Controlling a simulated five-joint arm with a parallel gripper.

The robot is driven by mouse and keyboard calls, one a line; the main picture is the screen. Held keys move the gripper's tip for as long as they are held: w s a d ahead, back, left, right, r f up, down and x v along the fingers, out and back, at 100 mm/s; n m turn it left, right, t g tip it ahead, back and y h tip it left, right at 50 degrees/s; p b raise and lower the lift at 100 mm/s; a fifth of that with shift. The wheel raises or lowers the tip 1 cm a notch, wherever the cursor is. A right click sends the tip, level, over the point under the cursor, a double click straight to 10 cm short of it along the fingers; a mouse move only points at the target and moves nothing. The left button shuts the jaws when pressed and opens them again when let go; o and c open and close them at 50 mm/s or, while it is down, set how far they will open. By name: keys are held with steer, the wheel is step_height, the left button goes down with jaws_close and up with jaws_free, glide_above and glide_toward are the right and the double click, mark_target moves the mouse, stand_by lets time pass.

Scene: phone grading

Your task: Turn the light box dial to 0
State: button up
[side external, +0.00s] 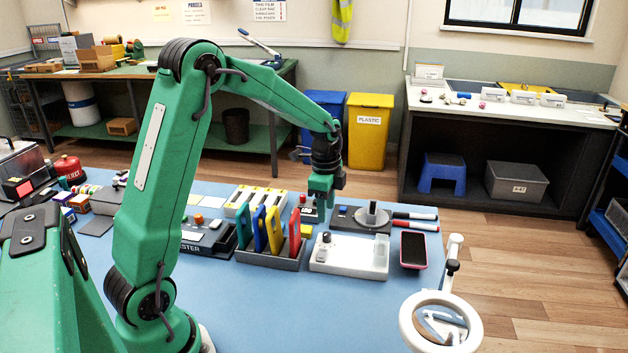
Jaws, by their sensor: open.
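A low white box (348,262) on the blue bench looks like the light box. A small dark knob (326,238) stands up at its left end, perhaps the dial, and a pale upright cylinder stands at its right end. Any scale or pointer is too small to read. My gripper (321,207) points down with its jaws open and empty. In this view it appears behind and above the white box's left end, close to a dark unit with a grey disc (371,217). I cannot tell its exact height or whether it touches anything.
A rack (270,262) of upright coloured frames stands left of the white box. A pink-edged phone (413,250) lies to its right, with markers (414,224) behind. A ring magnifier (441,322) is at front right. The front middle of the blue bench is clear.

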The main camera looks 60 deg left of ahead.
mark_target(326, 234)
steer(key=shift+f, duration=0.1)
steer(key=shift+w+a+f, duration=0.1)
steer(key=shift+w+f, duration=0.05)
steer(key=shift+f, duration=3.65)
steer(key=shift+c, duration=0.2)
jaws_close()
